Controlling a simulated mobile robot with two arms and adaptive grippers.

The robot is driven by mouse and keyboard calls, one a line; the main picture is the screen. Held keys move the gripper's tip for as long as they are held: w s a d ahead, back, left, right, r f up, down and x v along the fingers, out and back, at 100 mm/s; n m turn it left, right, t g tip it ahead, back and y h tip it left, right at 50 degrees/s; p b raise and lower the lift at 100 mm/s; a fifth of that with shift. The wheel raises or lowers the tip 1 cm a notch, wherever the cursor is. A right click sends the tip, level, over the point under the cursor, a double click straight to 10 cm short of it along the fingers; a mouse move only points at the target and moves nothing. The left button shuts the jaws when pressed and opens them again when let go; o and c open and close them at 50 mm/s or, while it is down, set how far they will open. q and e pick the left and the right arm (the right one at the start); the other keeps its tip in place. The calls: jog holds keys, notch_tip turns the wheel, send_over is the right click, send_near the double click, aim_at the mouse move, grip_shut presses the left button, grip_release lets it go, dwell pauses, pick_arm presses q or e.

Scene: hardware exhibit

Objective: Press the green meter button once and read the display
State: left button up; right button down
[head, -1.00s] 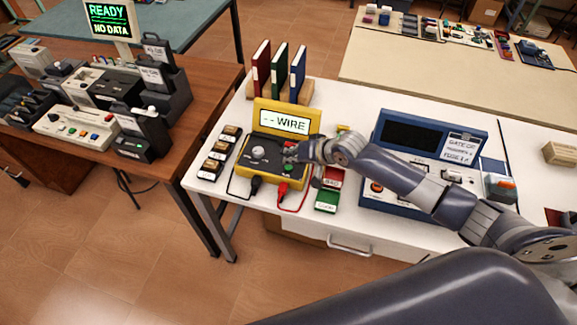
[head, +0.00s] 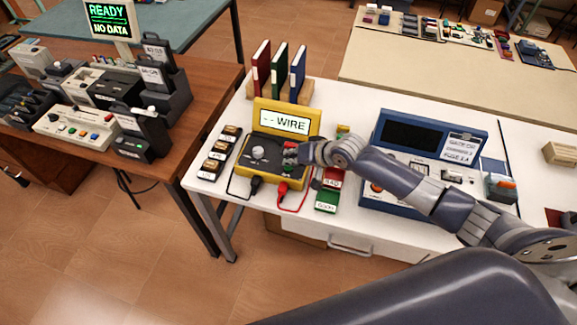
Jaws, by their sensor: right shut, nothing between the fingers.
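The yellow meter (head: 311,166) stands on the white table with a dark front panel. Its display (head: 284,122) reads "-- WIRE", with dashes before the word. A small green button (head: 289,169) shows on the lower right of the panel. My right gripper (head: 291,156) is shut and empty, just above the panel near the green button. Whether it touches the panel cannot be told. A small dark part at the left edge looks like the tip of my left gripper (head: 19,180); its jaws cannot be made out.
Black and red plugs with leads sit at the meter's front. Red and green trays (head: 326,201) lie right of it. A blue device (head: 425,135) stands farther right. Binders (head: 280,72) stand behind, and a row of labelled blocks (head: 215,160) lies left.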

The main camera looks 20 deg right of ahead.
jog(key=shift+f, duration=0.55)
dwell(0.8)
jog(key=shift+r+p, duration=0.8)
jog(key=shift+r, duration=0.15)
notch_tip(320, 180, up, 5)
jog(key=p, duration=0.5)
dwell(0.5)
